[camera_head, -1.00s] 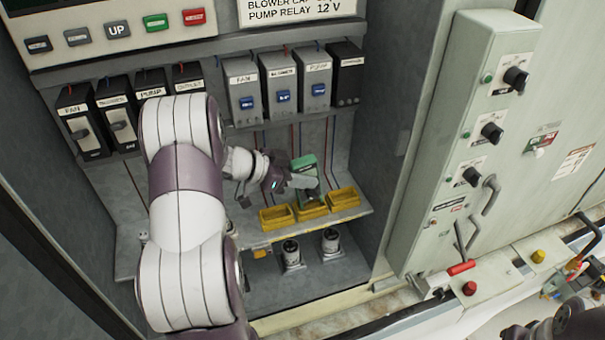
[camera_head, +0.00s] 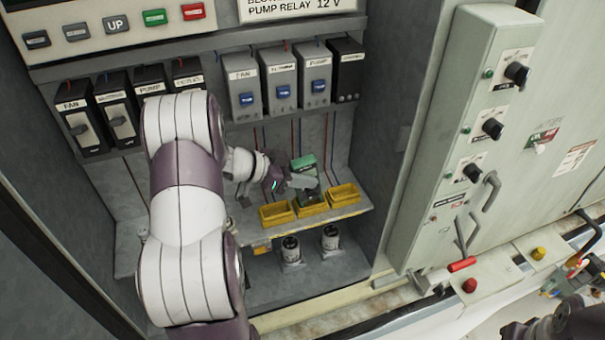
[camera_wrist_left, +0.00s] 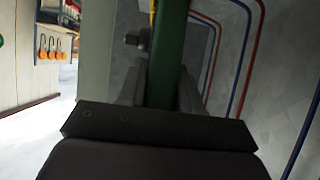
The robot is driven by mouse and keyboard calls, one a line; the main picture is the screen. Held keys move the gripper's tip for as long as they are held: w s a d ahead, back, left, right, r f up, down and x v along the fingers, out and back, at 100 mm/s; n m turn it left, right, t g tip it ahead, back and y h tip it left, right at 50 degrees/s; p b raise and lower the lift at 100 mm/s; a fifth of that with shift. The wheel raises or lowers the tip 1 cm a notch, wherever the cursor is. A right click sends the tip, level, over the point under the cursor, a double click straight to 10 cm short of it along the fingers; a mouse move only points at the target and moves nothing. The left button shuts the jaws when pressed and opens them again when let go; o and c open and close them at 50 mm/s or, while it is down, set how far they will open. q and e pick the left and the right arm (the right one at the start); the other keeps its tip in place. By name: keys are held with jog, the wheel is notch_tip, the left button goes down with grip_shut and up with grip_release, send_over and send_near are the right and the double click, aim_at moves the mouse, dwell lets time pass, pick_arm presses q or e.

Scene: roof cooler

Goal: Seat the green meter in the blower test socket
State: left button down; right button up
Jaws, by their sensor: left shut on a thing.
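The green meter (camera_head: 304,161) is in my left gripper (camera_head: 303,182), over the middle of the shelf in the head view. The gripper is shut on it. In the left wrist view the meter (camera_wrist_left: 166,50) shows as an upright green strip between the fingers. Three yellow open-topped holders stand in a row on the shelf: left (camera_head: 276,215), middle (camera_head: 311,207) and right (camera_head: 344,195). The meter's lower end is above or at the middle holder; I cannot tell whether it touches. No readable label marks the blower test socket. The right gripper's fingers do not show.
Grey relays (camera_head: 283,85) with blue switches hang above the shelf, and black ones (camera_head: 80,120) to the left. Red and blue wires run down the back wall. Two round canisters (camera_head: 290,250) stand below the shelf. A panel with knobs (camera_head: 465,130) bounds the right side.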

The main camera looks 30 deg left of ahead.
pick_arm(q)
jog(key=shift+f, duration=0.65)
dwell(0.5)
jog(key=shift+r, duration=0.1)
jog(key=shift+r+p, duration=1.3)
jog(key=shift+r, duration=0.05)
jog(key=shift+p, duration=0.35)
jog(key=shift+f+b, duration=0.55)
jog(key=shift+f, duration=0.95)
dwell(1.5)
jog(key=shift+r+p, duration=1.4)
jog(key=shift+p, duration=0.05)
